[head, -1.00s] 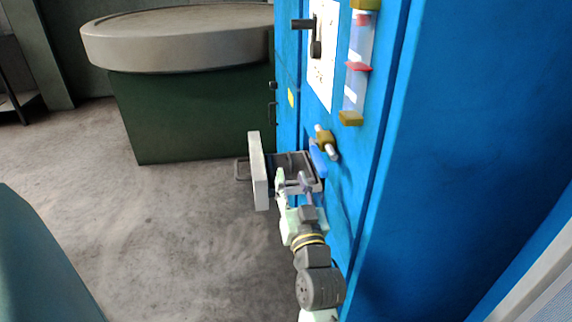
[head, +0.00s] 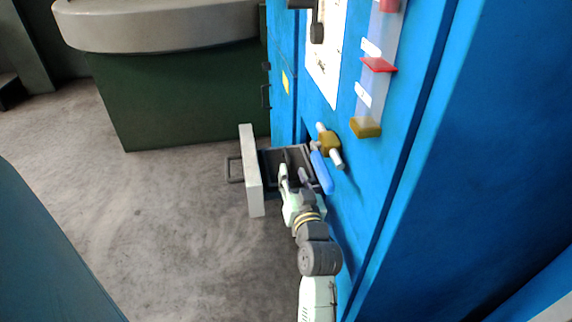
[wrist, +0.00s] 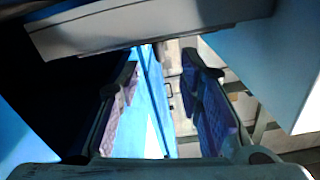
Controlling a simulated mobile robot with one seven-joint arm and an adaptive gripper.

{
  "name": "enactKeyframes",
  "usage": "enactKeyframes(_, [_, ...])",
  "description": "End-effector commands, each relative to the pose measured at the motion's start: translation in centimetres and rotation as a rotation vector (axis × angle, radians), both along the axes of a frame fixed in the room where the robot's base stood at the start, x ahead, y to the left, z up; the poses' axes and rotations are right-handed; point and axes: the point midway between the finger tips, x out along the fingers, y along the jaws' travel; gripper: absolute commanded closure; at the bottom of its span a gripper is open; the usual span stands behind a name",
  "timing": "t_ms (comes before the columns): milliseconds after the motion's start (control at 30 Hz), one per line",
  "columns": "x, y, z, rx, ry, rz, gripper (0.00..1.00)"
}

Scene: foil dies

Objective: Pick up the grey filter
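A drawer with a pale front panel (head: 250,172) and a dark handle stands pulled out of the blue machine. Inside is a dark grey tray or insert (head: 272,164). I cannot tell whether this is the grey filter, and no other piece is clearly a filter. My gripper (head: 293,171) is at the drawer's near side, its fingertips over or just inside the dark interior. In the wrist view my gripper (wrist: 160,65) has its two fingers apart with nothing seen between them. A pale grey slab (wrist: 140,27) crosses the top there, close to the camera; I cannot tell what it is.
The blue machine (head: 440,170) fills the right side. A brass valve (head: 328,143) and a blue lever-like part (head: 321,172) stick out beside the drawer. A round-topped green stand (head: 180,100) is at the back left. The concrete floor (head: 170,220) left of the drawer is clear.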

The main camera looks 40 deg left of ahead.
Motion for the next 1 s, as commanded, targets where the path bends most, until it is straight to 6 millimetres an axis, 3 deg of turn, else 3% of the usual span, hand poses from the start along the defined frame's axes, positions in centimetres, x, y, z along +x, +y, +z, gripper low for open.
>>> enactKeyframes(533, [4.1, 5.0, 0.2, 0.001, -0.002, 0.000, 0.67])
enactKeyframes(867, [4.6, 5.4, 0.1, 0.001, -0.001, -0.001, 0.68])
enactKeyframes(1000, [4.6, 5.4, 0.1, 0.001, -0.001, -0.001, 0.77])
